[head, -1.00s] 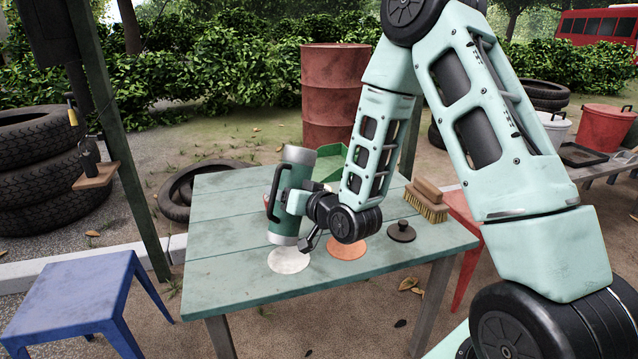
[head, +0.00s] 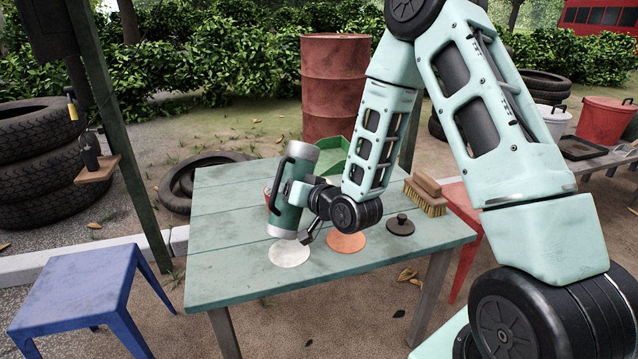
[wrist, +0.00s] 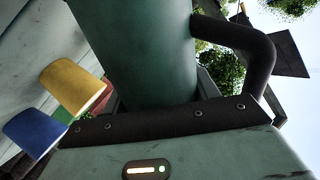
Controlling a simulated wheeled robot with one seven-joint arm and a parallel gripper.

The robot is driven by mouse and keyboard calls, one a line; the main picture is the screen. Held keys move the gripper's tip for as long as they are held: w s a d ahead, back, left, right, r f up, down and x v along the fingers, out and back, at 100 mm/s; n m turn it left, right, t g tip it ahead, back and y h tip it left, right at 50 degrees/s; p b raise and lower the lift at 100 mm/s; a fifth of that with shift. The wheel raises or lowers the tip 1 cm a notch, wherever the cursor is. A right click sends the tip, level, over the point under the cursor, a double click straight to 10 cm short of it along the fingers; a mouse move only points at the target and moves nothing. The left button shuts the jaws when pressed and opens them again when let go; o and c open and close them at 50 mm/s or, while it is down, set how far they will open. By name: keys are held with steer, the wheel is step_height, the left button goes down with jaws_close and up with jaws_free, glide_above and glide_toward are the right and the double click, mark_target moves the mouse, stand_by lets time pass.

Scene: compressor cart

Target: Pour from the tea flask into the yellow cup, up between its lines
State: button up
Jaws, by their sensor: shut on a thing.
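The tea flask (head: 297,185) is a green cylinder with silver ends and a black handle. My gripper (head: 311,197) is shut on its side and holds it over the table, leaning slightly, top to the right. In the wrist view the flask (wrist: 140,55) fills the upper middle, with its handle (wrist: 250,50) at right. The yellow cup (wrist: 73,87) shows in the wrist view, left of the flask and apart from it. I cannot make out its lines or contents. In the head view the yellow cup is not visible.
A blue cup (wrist: 36,131) stands beside the yellow one. On the green table (head: 225,265) are a white disc (head: 289,253), an orange disc (head: 346,243), a black knobbed lid (head: 400,225), a brush (head: 427,197) and a green tray (head: 335,152). The table's front left is clear.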

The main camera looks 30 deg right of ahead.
steer(key=shift+f+m+g+y+p, duration=0.25)
steer(key=shift+m+g+y+p, duration=0.05)
steer(key=shift+m+p, duration=0.45)
stand_by(0.8)
steer(key=shift+s+a+f+m+g+y+p, duration=0.1)
steer(key=shift+a+f+m+g+y+p, duration=0.15)
steer(key=shift+f+m+p, duration=0.2)
steer(key=shift+s+a+f+m+g+y+p, duration=0.15)
steer(key=shift+f+m+g+p, duration=0.15)
steer(key=shift+f+m, duration=0.15)
stand_by(2.7)
